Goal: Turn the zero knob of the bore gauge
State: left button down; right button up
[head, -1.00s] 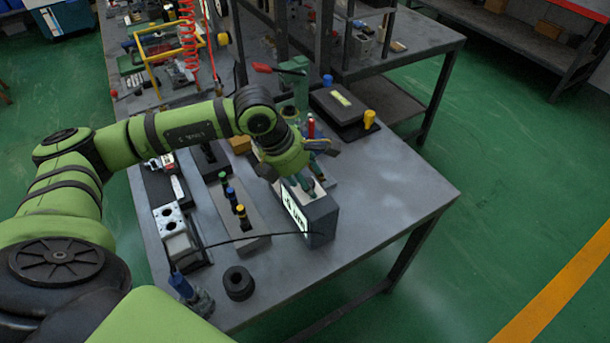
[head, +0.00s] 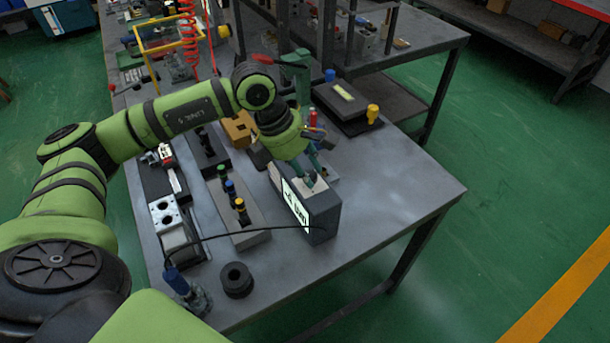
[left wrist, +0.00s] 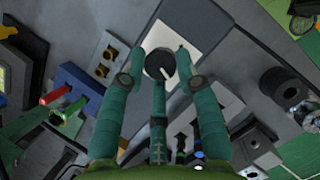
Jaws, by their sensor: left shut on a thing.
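The bore gauge is a grey box (head: 322,216) with a lit display (head: 295,205) on its slanted face, near the right front of the bench. Its zero knob (left wrist: 160,64), dark and round with a white mark, shows in the left wrist view on a pale plate. My left gripper (head: 312,178) reaches down onto the top of the box. In the left wrist view the fingers of my left gripper (left wrist: 160,62) are closed around the knob. In the head view the fingers mostly hide the knob. My right gripper is not in view.
A cable runs from the gauge to a blue-topped probe (head: 180,283) at the front left. A black ring (head: 237,280) lies left of the gauge. A block with coloured plugs (head: 250,238) stands left too. A dark plate (head: 340,118) lies behind. The bench's right side is clear.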

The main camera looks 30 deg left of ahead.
pick_arm(q)
jog(key=m+g+b, duration=0.1)
jog(key=m, duration=0.1)
jog(key=m+b, duration=0.2)
jog(key=shift+w+d+f+m+g+h+b, duration=0.2)
jog(key=shift+m+g+h+b, duration=0.1)
jog(key=shift+m+g, duration=0.1)
jog(key=shift+r+m+g+b, duration=0.1)
jog(key=shift+m+g+b, duration=0.9)
jog(key=shift+m, duration=0.9)
jog(key=c, duration=0.9)
grip_release()
jog(key=shift+c, duration=0.2)
jog(key=shift+r, duration=0.1)
jog(key=shift+a, duration=0.1)
jog(key=v, duration=1.2)
jog(key=shift+s, duration=0.15)
